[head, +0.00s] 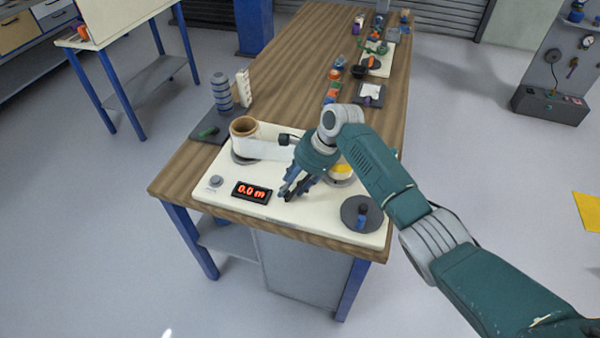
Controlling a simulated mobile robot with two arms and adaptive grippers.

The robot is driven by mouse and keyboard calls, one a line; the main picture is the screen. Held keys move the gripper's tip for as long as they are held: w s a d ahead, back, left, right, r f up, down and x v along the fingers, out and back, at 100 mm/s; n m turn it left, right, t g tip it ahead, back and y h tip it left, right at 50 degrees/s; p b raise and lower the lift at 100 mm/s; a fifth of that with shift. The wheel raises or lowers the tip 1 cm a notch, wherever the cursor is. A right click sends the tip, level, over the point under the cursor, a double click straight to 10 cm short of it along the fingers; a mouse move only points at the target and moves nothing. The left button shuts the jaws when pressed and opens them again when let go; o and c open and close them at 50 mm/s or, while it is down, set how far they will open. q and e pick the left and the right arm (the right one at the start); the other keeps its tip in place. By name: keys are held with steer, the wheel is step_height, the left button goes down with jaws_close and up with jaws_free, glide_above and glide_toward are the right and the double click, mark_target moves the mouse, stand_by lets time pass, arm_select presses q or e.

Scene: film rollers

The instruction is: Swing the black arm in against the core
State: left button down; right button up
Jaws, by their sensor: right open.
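A cream machine board (312,226) lies on the near end of the wooden table. A tan core (239,127) stands upright at its left, with a pale film strip (265,149) running right from it. A small black part (285,139), perhaps the end of the black arm, shows at the strip's upper edge; the rest is hidden or too small to tell. My right gripper (287,193) is open and points down over the middle of the board, right of the tan core. It partly hides a yellow and white round piece (342,170). My left gripper is out of view.
A red-lit display (251,191) and a grey knob (216,181) sit at the board's front left. A dark disc with a blue post (362,210) is at front right. A dark tray (210,127) holds grey stacked rings. Several small items lie farther back.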

steer(key=v, duration=0.7)
